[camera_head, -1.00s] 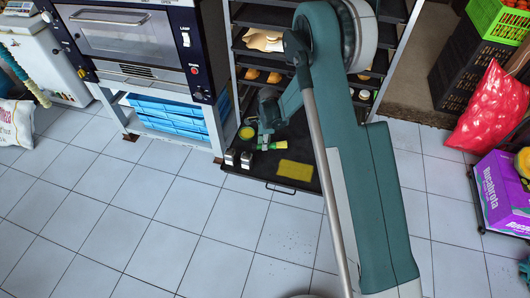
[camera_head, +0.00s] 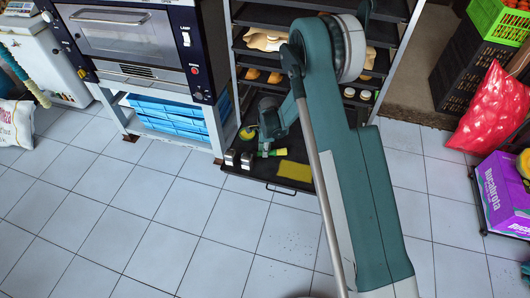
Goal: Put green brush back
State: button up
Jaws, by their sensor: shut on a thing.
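The green brush (camera_head: 273,153) shows small, with a bright green handle, over the black pull-out tray (camera_head: 258,183) at the foot of the rack. My gripper (camera_head: 264,146) is shut on the brush and reaches down over the tray from above. The fingers are small and dark, and partly hide the brush. I cannot tell whether the brush touches the tray or hangs just above it. A yellow-green round thing (camera_head: 247,133) is just left of the gripper. A yellow rectangular pad (camera_head: 294,171) lies to the right of the brush.
Two small metallic containers (camera_head: 246,161) stand on the tray left of the brush. The oven (camera_head: 130,40) and its stand with blue crates (camera_head: 168,125) are at left. Rack shelves rise behind. Tiled floor in front is clear; a purple box (camera_head: 503,190) is far right.

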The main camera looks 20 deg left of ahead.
jog(key=shift+f, duration=0.15)
jog(key=o, duration=0.9)
jog(key=shift+r, duration=0.2)
jog(key=r, duration=0.4)
jog(key=r+p, duration=0.1)
jog(key=r, duration=0.3)
jog(key=r+p, duration=0.1)
jog(key=r, duration=0.3)
jog(key=shift+w+d, duration=0.1)
jog(key=shift+d, duration=0.2)
dwell(0.3)
